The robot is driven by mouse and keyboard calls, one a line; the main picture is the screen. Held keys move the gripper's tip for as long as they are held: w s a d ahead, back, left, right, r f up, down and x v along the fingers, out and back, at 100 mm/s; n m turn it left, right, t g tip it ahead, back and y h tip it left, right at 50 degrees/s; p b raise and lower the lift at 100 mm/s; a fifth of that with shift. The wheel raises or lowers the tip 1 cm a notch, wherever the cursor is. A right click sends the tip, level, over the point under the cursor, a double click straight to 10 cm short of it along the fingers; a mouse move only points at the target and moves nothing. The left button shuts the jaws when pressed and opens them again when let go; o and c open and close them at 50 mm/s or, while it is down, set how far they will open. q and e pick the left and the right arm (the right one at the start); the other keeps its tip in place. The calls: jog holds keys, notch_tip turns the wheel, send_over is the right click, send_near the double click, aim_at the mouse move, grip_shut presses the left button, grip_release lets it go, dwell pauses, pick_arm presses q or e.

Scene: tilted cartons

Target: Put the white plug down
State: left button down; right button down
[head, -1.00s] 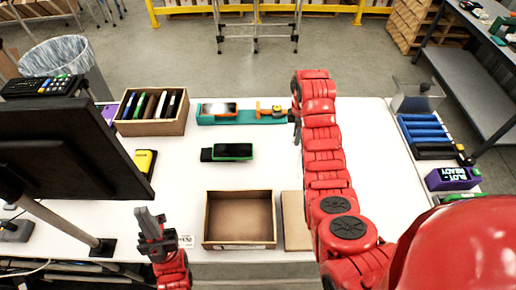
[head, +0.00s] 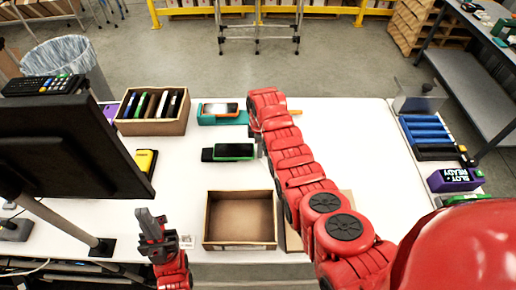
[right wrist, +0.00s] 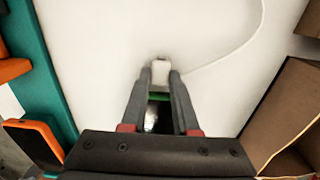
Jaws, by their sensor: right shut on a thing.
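My right gripper (right wrist: 160,78) is shut on the small white plug (right wrist: 160,72), which shows between its fingertips in the right wrist view. A thin white cable (right wrist: 228,55) runs from near the plug up and to the right. A green edge (right wrist: 159,97) shows between the fingers, just below the plug; I cannot tell whether plug and edge touch. In the head view my arm hides the right gripper and plug, near the right end of a black device with a green frame (head: 233,152). My left gripper (head: 150,220) is low on the left, away from these; its opening is unclear.
An open empty carton (head: 240,219) stands at the table's front edge. A teal stand (head: 206,119) with an orange-framed device (head: 219,108) is behind the green-framed device. A carton of upright items (head: 152,112) and a monitor (head: 70,150) are left.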

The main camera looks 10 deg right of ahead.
jog(key=shift+a+f, duration=0.25)
jog(key=shift+a, duration=0.15)
jog(key=shift+f, duration=0.1)
jog(key=shift+f, duration=0.2)
jog(key=c, duration=0.7)
grip_release()
jog(key=shift+r, duration=0.1)
jog(key=shift+r, duration=0.25)
